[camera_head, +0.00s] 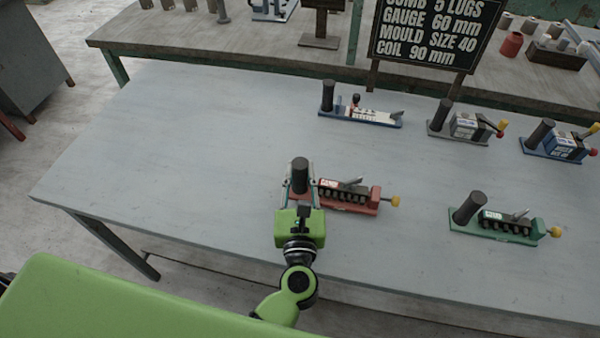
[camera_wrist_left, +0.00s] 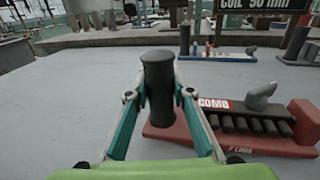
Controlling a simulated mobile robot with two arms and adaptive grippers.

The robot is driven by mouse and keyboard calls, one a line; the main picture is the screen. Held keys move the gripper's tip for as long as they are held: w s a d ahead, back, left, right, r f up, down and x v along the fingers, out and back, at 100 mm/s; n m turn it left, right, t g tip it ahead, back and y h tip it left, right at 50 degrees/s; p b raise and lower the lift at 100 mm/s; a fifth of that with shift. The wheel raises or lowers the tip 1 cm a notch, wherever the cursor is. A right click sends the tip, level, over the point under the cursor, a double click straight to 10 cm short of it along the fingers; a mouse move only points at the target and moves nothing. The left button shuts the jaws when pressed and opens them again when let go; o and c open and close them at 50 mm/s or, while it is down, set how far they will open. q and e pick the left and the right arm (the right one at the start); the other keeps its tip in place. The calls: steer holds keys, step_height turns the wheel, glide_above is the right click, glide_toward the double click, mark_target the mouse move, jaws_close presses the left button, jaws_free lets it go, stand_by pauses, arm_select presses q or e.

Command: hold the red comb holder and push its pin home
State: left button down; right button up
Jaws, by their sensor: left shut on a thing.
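The red comb holder (camera_head: 352,207) lies on the grey table, with a black upright handle (camera_head: 299,176) at its left end. A row of black lugs and a label reading COMB sit on its base. Its pin (camera_head: 394,201) has a yellow knob and sticks out at the right end. My left gripper (camera_head: 299,186) is shut on the black handle, one finger on each side. In the left wrist view the handle (camera_wrist_left: 157,90) stands upright between the fingers, and the red holder (camera_wrist_left: 250,138) extends to the right; the yellow knob is outside that view. My right gripper is not in view.
A green holder (camera_head: 492,237) with a yellow knob stands at the right. A blue-based holder (camera_head: 361,117), a grey one (camera_head: 459,135) and another blue one (camera_head: 560,151) stand farther back. A black sign (camera_head: 436,30) stands behind. The table's left part is clear.

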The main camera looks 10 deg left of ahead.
arm_select(q)
steer(key=shift+w+a+f+b, duration=0.1)
steer(key=shift+w+f+b, duration=0.25)
steer(key=shift+w+f, duration=0.15)
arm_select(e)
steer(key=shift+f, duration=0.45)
arm_select(q)
steer(key=shift+f+b, duration=0.25)
steer(key=shift+b, duration=0.1)
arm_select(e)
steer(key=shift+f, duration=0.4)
arm_select(q)
steer(key=shift+s+f, duration=0.1)
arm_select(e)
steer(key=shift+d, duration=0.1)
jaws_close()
